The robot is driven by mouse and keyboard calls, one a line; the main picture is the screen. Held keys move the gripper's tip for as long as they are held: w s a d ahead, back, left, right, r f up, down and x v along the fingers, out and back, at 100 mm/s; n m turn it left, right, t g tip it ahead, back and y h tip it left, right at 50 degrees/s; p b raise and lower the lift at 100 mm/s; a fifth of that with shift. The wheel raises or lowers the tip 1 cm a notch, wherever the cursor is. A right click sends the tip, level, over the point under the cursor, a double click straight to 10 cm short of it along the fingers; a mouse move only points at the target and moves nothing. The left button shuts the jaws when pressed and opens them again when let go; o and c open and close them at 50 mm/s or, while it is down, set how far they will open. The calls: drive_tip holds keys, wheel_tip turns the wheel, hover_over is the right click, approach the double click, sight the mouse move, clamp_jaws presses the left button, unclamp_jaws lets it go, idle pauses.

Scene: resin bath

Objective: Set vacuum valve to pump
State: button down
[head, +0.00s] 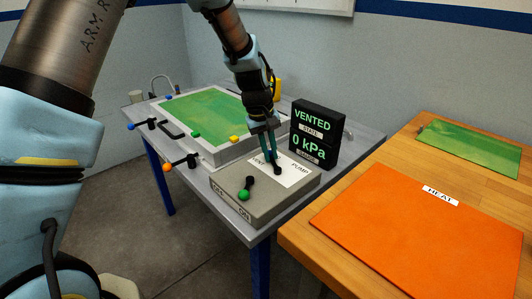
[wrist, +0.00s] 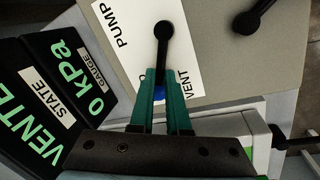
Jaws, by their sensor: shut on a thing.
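The vacuum valve is a black lever (wrist: 162,45) with a blue knob (wrist: 158,93), on a white label (wrist: 118,38) reading VENT and PUMP. Its pivot (head: 277,169) also shows in the head view, on top of the grey control box (head: 222,187). My gripper (wrist: 160,80) is shut on the blue knob, with a green finger on either side. The lever points toward my gripper, with the VENT word close beside the knob and PUMP farther off. In the head view my gripper (head: 267,148) reaches down onto the label. The fingers largely hide the knob.
A black display (head: 318,132) reads VENTED and 0 kPa, close to my gripper. A second lever with a green knob (head: 244,195) stands on the box by OFF and ON. A framed green bath (head: 207,152) lies behind. An orange HEAT mat (head: 390,235) lies on the wooden table.

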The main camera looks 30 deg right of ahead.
sight(292, 166)
drive_tip(key=d+m, duration=0.1)
drive_tip(key=m, duration=0.2)
drive_tip(key=shift+s+d+m+g+p, duration=0.3)
drive_tip(key=shift+d+m, duration=0.1)
drive_tip(key=m, duration=0.1)
drive_tip(key=d+m, duration=0.1)
drive_tip(key=shift+s+m+y, duration=0.3)
drive_tip(key=shift+s+y, duration=0.05)
drive_tip(key=shift+y, duration=0.05)
drive_tip(key=m, duration=0.1)
drive_tip(key=s+d+m+p, duration=0.1)
drive_tip(key=m, duration=0.1)
drive_tip(key=shift+s+g, duration=0.15)
drive_tip(key=shift+g, duration=0.25)
drive_tip(key=shift+s+d+m+y+p, duration=0.15)
drive_tip(key=shift+s+m+y, duration=0.15)
drive_tip(key=shift+m, duration=0.5)
drive_tip(key=shift+s+d+m+y+p, duration=0.15)
drive_tip(key=shift+s+m+y, duration=0.1)
drive_tip(key=shift+m, duration=0.55)
drive_tip(key=shift+s, duration=0.1)
drive_tip(key=c, duration=0.9)
unclamp_jaws()
drive_tip(key=r, duration=0.3)
drive_tip(key=w+r+b, duration=0.1)
drive_tip(key=r, duration=0.3)
drive_tip(key=w+r+b, duration=0.1)
drive_tip(key=r, duration=0.2)
drive_tip(key=shift+a+r, duration=0.25)
drive_tip(key=shift+r, duration=0.05)
